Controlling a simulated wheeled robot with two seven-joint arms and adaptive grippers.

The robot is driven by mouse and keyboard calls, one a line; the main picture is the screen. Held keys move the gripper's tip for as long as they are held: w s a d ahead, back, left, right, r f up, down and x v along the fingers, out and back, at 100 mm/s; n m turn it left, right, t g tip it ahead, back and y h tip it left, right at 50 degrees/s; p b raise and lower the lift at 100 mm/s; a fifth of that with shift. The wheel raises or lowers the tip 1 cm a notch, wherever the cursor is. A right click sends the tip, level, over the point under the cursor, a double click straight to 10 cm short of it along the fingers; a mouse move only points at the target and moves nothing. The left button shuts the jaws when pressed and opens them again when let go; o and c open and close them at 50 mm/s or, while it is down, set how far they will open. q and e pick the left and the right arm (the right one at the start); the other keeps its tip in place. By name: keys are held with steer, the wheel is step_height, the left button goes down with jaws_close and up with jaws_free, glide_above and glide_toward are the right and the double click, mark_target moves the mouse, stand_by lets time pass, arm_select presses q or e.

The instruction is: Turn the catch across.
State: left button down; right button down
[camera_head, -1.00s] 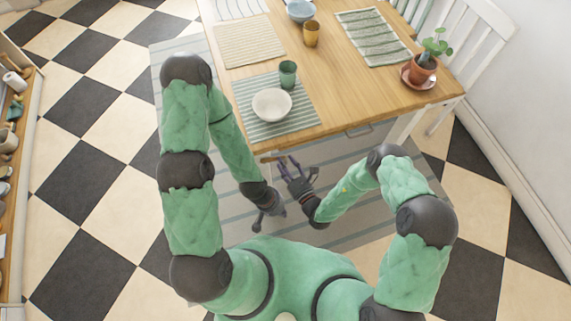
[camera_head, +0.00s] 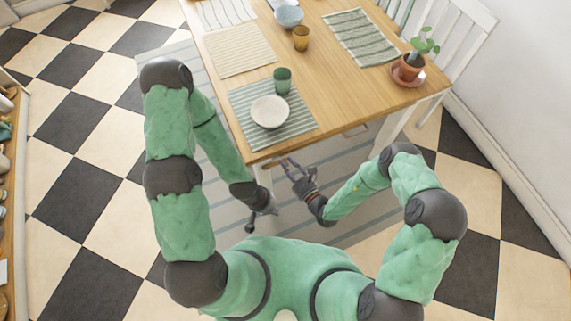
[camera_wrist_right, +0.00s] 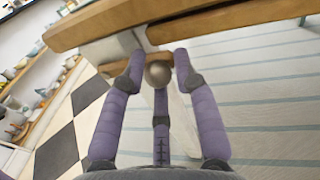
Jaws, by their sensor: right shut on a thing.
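A round metal knob (camera_wrist_right: 158,72), which may be the catch, shows in the right wrist view just below the wooden table edge. My right gripper (camera_wrist_right: 160,84) is shut on it, with purple fingers at its left, right and below. In the head view my right gripper (camera_head: 285,164) is at the table's front edge near its left corner; the knob cannot be made out there. My left gripper (camera_head: 257,222) hangs lower and left, away from the table; its fingers are too small and dark to tell open from shut.
The wooden table (camera_head: 330,100) carries a white bowl (camera_head: 270,112), a green cup (camera_head: 282,80), an amber cup (camera_head: 301,38), and a potted plant (camera_head: 411,66). White chairs (camera_head: 462,38) stand at the right. A shelf (camera_head: 12,200) lines the left. Checkered floor is open at left.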

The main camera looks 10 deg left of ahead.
steer(key=shift+s+a+f, duration=0.15)
steer(key=shift+s+f, duration=0.05)
steer(key=shift+s, duration=0.1)
steer(key=c, duration=1)
jaws_free()
steer(key=shift+a, duration=0.1)
steer(key=shift+w, duration=0.1)
steer(key=shift+r, duration=0.1)
steer(key=shift+d, duration=0.2)
steer(key=v, duration=1.1)
steer(key=shift+s+d+r, duration=0.1)
steer(key=shift+s+d, duration=0.1)
steer(key=shift+s, duration=0.15)
